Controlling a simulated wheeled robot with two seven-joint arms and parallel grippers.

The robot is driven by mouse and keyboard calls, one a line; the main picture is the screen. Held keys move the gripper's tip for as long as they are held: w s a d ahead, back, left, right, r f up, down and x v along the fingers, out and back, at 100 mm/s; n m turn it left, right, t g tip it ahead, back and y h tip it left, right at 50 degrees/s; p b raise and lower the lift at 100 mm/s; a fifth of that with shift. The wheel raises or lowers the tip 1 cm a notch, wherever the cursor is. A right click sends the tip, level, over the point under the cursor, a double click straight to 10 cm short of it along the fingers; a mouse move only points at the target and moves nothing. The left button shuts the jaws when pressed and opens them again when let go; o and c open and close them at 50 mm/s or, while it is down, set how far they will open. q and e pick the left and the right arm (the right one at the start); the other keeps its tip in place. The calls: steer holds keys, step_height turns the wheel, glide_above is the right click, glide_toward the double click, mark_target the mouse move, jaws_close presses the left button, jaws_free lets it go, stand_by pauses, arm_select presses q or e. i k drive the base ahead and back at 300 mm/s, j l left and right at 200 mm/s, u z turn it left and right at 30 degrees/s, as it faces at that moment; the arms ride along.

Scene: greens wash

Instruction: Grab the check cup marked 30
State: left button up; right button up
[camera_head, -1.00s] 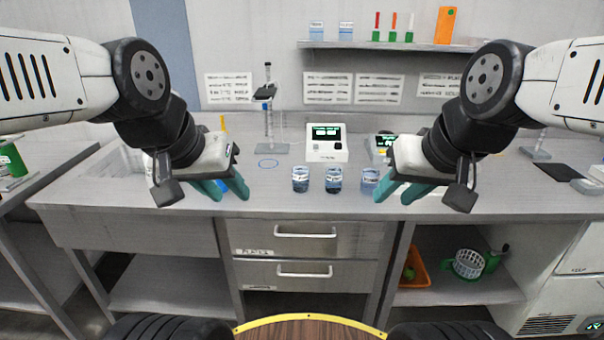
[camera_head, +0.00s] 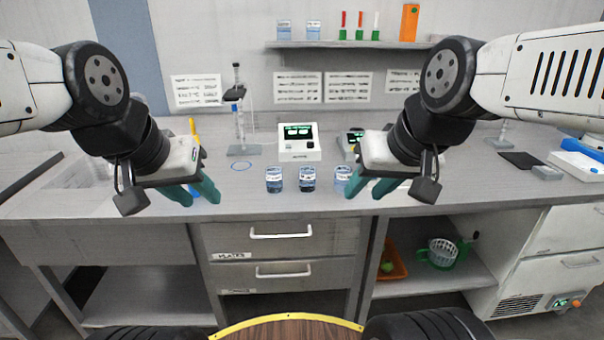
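Three small labelled cups stand in a row near the counter's front edge: a left cup (camera_head: 274,180), a middle cup (camera_head: 307,179) with darker contents and a right cup (camera_head: 342,180). The numbers on their labels are too small to read, so I cannot tell which is marked 30. My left gripper (camera_head: 204,194) is left of the cups, with teal fingers apart and nothing between them. My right gripper (camera_head: 363,192) is just right of the right cup, its teal fingers apart and empty; it looks close to that cup, but contact cannot be told.
A display device (camera_head: 299,143) stands behind the cups, with a stand (camera_head: 241,148) to its left. The sink (camera_head: 85,176) is at left. Two more cups (camera_head: 284,30) sit on the wall shelf (camera_head: 350,45). Drawers (camera_head: 280,240) are below the counter; an orange tray (camera_head: 391,262) lies on the lower shelf.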

mark_target(274, 175)
steer(key=i+j, duration=0.2)
steer(key=j, duration=0.15)
steer(key=i+j, duration=0.2)
steer(key=j, duration=0.2)
steer(key=i+j, duration=0.2)
steer(key=j, duration=0.15)
steer(key=z, duration=0.05)
